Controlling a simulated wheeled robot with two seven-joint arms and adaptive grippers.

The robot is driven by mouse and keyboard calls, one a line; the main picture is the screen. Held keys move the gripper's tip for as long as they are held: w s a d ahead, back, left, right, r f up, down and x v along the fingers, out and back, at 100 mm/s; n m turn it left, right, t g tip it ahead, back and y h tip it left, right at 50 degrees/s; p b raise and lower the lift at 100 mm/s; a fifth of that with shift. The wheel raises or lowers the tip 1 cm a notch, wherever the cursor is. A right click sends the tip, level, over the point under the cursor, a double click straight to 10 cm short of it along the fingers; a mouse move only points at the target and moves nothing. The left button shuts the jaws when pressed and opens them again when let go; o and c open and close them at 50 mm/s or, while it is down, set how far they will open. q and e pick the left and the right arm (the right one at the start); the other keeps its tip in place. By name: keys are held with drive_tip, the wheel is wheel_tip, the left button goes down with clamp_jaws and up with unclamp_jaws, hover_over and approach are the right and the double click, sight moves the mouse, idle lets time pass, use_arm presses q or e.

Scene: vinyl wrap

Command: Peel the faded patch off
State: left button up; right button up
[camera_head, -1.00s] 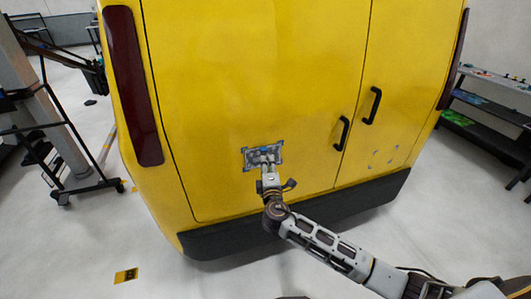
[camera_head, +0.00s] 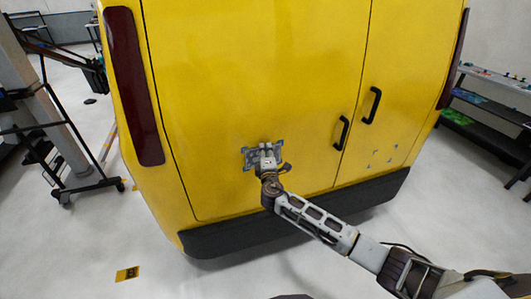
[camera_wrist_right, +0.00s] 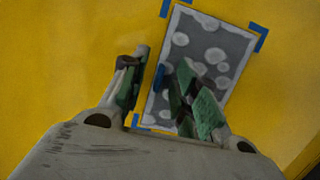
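The faded patch (camera_head: 249,160) is a grey rectangle on the lower left part of the yellow van rear. In the right wrist view the patch (camera_wrist_right: 212,45) is grey with pale round blotches and blue corner pieces. A small blue piece (camera_wrist_right: 159,78) shows at its left edge, between my fingers. My right gripper (camera_head: 267,149) is at the patch and covers part of it. In the right wrist view its fingers (camera_wrist_right: 160,90) are apart, one left of the patch and one in front of it. Contact cannot be told. My left gripper is not in view.
The van's dark bumper (camera_head: 300,218) runs below the patch. Two black door handles (camera_head: 342,133) and several small grey-blue marks (camera_head: 383,157) lie to the right. A black wheeled frame (camera_head: 65,150) stands left, a dark shelf (camera_head: 490,130) right.

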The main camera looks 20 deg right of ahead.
clamp_jaws()
drive_tip(key=shift+s, duration=1)
idle(1.8)
drive_tip(key=shift+s+d+p, duration=0.1)
drive_tip(key=shift+s+p, duration=0.6)
drive_tip(key=shift+s, duration=2.25)
drive_tip(key=shift+s, duration=0.1)
